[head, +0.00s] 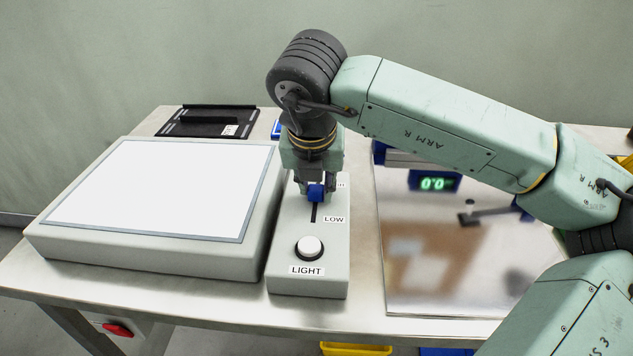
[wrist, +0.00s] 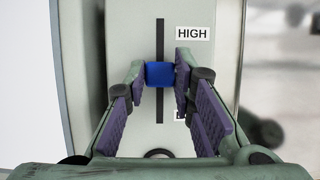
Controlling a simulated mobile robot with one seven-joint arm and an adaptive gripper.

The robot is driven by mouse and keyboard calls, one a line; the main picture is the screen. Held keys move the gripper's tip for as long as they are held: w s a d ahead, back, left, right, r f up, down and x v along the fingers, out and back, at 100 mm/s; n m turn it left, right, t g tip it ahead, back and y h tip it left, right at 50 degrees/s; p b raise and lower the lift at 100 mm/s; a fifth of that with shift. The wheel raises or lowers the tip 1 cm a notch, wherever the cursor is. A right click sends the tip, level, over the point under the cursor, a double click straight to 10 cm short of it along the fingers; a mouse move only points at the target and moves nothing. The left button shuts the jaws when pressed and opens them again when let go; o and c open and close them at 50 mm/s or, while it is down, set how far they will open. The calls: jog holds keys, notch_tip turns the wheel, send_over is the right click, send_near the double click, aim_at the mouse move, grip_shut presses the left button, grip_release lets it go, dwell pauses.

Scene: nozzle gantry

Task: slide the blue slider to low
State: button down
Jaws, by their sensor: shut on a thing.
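The blue slider (head: 315,192) sits in a dark slot on the grey control box (head: 288,268). In the wrist view the slider (wrist: 160,74) is about midway along the slot, below the HIGH label (wrist: 193,33). The LOW label (head: 334,219) stands beside the near end of the slot in the head view. My gripper (head: 314,190) points down over the box, with its fingers shut on the slider. The fingers (wrist: 160,75) flank it left and right in the wrist view, and the lower label is mostly hidden behind the right finger.
A white round button (head: 309,247) with a LIGHT label (head: 307,270) is on the near part of the box. A white light panel (head: 165,185) stands close on the left. A shiny plate (head: 450,260) and a green-digit display (head: 433,183) are on the right.

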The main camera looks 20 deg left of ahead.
aim_at(314, 214)
jog(key=shift+s+d+b, duration=0.2)
jog(key=shift+s+b, duration=0.15)
jog(key=shift+s, duration=0.4)
jog(key=shift+s+d+b, duration=0.2)
jog(key=shift+s+b, duration=0.2)
jog(key=shift+s, duration=0.4)
jog(key=shift+s+d+b, duration=0.2)
jog(key=shift+s+b, duration=0.15)
jog(key=shift+s, duration=0.4)
jog(key=shift+f, duration=0.1)
jog(key=c, duration=1.4)
grip_release()
jog(key=shift+o, duration=0.2)
jog(key=v, duration=1.2)
jog(key=shift+s, duration=0.15)
jog(key=shift+d, duration=0.1)
